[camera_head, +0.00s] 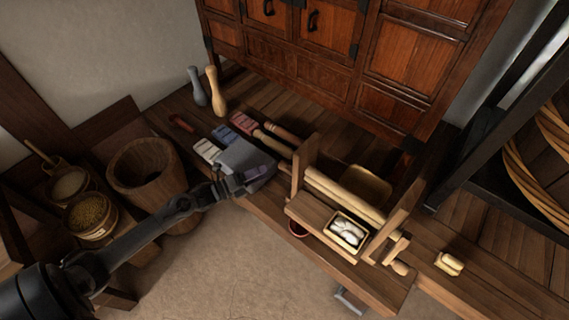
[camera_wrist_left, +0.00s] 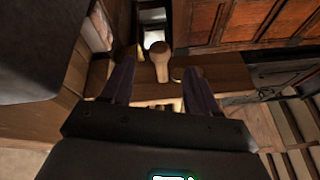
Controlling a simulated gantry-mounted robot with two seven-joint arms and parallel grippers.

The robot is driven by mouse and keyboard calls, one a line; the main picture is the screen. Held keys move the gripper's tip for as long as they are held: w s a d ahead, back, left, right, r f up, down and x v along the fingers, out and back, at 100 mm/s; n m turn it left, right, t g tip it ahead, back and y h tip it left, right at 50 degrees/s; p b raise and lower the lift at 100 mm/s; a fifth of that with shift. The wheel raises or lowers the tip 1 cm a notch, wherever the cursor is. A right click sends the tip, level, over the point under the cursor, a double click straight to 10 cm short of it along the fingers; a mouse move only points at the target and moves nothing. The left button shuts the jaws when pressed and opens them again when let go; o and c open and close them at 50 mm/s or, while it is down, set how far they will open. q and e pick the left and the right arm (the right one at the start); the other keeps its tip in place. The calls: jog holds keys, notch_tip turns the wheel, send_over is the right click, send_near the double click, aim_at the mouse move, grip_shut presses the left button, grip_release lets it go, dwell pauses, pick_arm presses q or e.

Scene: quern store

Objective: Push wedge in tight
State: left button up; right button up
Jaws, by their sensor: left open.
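A wooden frame (camera_head: 302,165) with two uprights and pale round bars (camera_head: 345,195) stands on the bench. A pale peg-like end (camera_head: 400,268) sticks out at its right front; I cannot tell for sure which piece is the wedge. My left gripper (camera_head: 264,172) is open over the bench, just left of the frame. In the left wrist view a round-headed wooden piece (camera_wrist_left: 158,62) shows between and beyond the two open fingers (camera_wrist_left: 160,85), apart from them. Nothing is seen held. My right gripper is not in view.
A small box of white pieces (camera_head: 346,232) sits at the frame's front. A wooden tub (camera_head: 145,165) stands left, a cabinet (camera_head: 290,60) behind. The bench's right end holds a pale block (camera_head: 449,263).

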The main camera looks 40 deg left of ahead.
aim_at(284, 164)
pick_arm(q)
jog(key=b+x, duration=0.4)
jog(key=x, duration=0.5)
jog(key=shift+d+f, duration=0.1)
jog(key=shift+d, duration=0.1)
jog(key=shift+w+d, duration=0.3)
jog(key=shift+w, duration=0.35)
grip_shut()
